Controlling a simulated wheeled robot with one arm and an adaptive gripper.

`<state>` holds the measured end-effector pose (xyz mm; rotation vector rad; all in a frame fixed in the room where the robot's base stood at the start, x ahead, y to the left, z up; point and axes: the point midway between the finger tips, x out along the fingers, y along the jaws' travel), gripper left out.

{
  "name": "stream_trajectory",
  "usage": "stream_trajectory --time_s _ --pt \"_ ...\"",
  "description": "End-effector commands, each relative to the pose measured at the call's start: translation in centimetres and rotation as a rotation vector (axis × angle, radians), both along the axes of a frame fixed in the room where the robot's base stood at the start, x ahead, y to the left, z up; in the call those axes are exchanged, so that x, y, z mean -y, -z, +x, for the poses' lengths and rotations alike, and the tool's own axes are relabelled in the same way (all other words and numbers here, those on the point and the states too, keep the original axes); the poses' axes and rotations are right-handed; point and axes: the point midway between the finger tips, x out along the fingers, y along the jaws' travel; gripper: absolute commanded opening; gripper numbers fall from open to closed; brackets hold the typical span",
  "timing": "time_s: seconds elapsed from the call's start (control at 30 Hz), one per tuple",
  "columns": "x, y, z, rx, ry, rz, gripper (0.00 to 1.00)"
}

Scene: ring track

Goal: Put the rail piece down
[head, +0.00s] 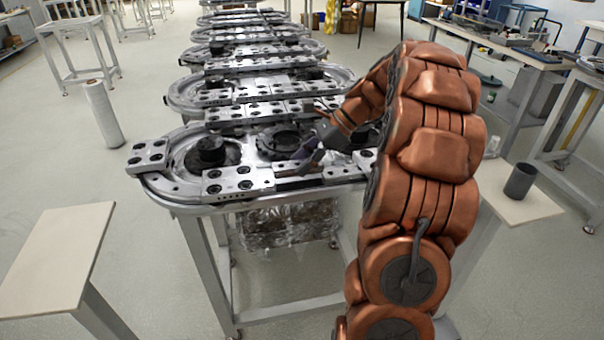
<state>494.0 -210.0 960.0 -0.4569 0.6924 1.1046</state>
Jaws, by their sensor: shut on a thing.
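My gripper (308,162) reaches down from the right to the front straight of the nearest ring track (180,190). It is shut on a grey metal rail piece (313,171), which is low at the front rail line. My fingers and wrist partly cover the piece. I cannot tell whether it touches the track. A rail block with dark holes (238,182) lies on the track to the left of my gripper. A dark strip shows between that block and the held piece.
More ring tracks (262,62) stand in a row behind. A loose-looking rail block (150,156) sits at the track's left end. A pale side table (55,258) stands left. A small table at right bears a dark cup (520,181). A white roll (103,113) stands on the floor.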

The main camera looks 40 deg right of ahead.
Motion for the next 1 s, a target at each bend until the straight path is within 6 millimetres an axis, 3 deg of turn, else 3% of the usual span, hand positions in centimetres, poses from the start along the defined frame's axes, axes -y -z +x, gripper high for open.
stream_trajectory --time_s 0.37,0.6,0.63,0.83,1.0 --pt "-0.2 3.8 0.1 -0.001 -0.003 0.001 0.0" --pt "-0.2 4.3 0.0 -0.005 -0.007 -0.001 0.0" --pt "-0.2 4.4 -0.1 -0.007 -0.008 -0.002 0.49" --pt "-0.2 4.3 0.0 -0.005 -0.006 -0.001 0.69" --pt "-0.1 4.1 0.0 -0.002 -0.004 -0.001 0.7"
